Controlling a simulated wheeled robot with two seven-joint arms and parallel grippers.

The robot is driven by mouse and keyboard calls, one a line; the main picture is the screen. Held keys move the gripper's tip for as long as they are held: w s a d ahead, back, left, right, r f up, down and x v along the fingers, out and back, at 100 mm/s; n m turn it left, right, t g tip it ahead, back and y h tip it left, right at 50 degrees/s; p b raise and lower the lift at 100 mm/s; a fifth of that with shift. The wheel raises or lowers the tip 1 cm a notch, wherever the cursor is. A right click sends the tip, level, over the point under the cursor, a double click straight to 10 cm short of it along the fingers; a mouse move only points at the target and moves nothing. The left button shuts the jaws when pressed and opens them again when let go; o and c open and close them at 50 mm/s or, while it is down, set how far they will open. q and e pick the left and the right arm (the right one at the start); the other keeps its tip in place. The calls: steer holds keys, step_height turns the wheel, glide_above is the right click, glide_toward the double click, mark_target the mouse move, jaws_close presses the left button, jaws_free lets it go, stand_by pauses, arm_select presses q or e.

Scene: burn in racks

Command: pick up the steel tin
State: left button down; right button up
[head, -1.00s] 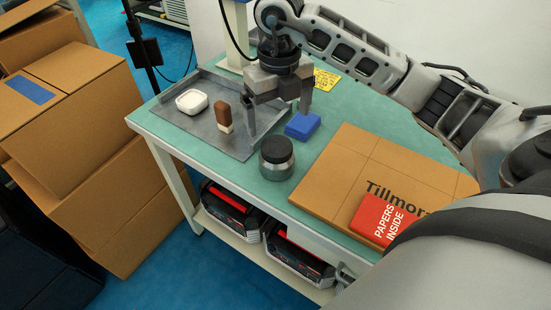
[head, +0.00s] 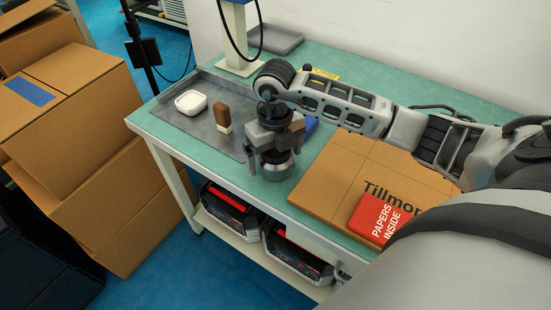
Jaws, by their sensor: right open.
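The steel tin (head: 279,173) stands upright on the green bench top, near its front edge. Its black lid and upper part are mostly hidden behind my right gripper. My right gripper (head: 275,160) is open and points down directly over the tin, with its fingers low at the tin's sides. I cannot tell whether the fingers touch it. My left gripper is not in view.
A grey tray (head: 176,125) left of the tin holds a white dish (head: 191,102) and a brown-and-white block (head: 222,117). A blue block (head: 311,124) lies partly hidden behind my gripper. A flat cardboard box (head: 330,180) with a red packet (head: 377,219) lies to the right.

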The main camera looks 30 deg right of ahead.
steer(key=c, duration=1.1)
